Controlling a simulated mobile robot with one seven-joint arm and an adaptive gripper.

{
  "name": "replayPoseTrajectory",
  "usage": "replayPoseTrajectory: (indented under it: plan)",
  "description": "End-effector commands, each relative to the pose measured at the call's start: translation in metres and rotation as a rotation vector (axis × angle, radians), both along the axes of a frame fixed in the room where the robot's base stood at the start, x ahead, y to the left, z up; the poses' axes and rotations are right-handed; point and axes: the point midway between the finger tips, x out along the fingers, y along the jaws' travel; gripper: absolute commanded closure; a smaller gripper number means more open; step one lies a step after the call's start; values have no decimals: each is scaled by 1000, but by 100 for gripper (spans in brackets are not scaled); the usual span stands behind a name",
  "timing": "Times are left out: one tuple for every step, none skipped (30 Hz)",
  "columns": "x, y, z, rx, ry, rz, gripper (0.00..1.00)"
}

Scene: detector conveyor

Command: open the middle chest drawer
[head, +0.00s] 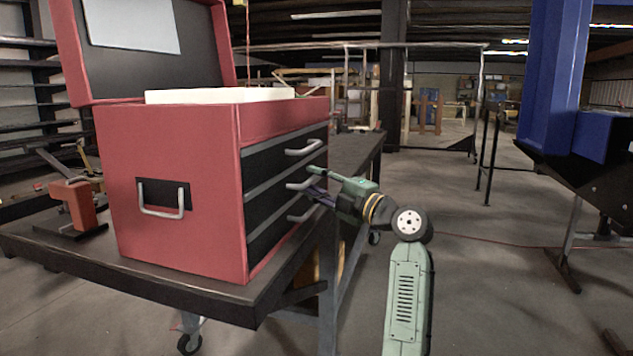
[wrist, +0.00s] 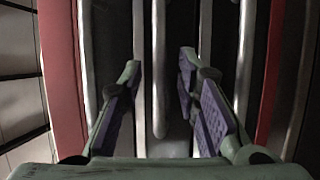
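The red tool chest (head: 170,200) stands on the table at left, with black drawer fronts facing right. Its three drawers look shut. The middle drawer's grey handle (head: 297,186) is at my gripper (head: 312,182), which reaches in from the right with one finger above and one below that handle. In the wrist view a handle bar (wrist: 159,75) lies in the gap between the two fingertips of my gripper (wrist: 159,68). The fingers are apart, with visible gaps on both sides of the bar. Whether the tips are level with the bar in depth is unclear.
The top handle (head: 304,147) and bottom handle (head: 301,216) are close above and below my gripper. The chest lid (head: 150,65) is raised. A dark table (head: 190,290) carries the chest. The floor (head: 490,280) to the right is mostly clear; a blue column (head: 555,70) stands at far right.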

Motion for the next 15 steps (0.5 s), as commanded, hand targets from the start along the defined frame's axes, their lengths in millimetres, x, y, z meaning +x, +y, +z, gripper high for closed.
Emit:
replayPoseTrajectory:
  plan:
    - [0,0,0,0,0,0,70]
    - [0,0,0,0,0,0,70]
    - [0,0,0,0,0,0,72]
    - [0,0,0,0,0,0,74]
    - [0,0,0,0,0,0,76]
    - [0,0,0,0,0,0,78]
    - [0,0,0,0,0,0,80]
    - [0,0,0,0,0,0,82]
    - [0,0,0,0,0,0,85]
    - [0,0,0,0,0,0,87]
    - [0,0,0,0,0,0,89]
    - [0,0,0,0,0,0,92]
    - [0,0,0,0,0,0,94]
    - [0,0,0,0,0,0,96]
    - [0,0,0,0,0,0,98]
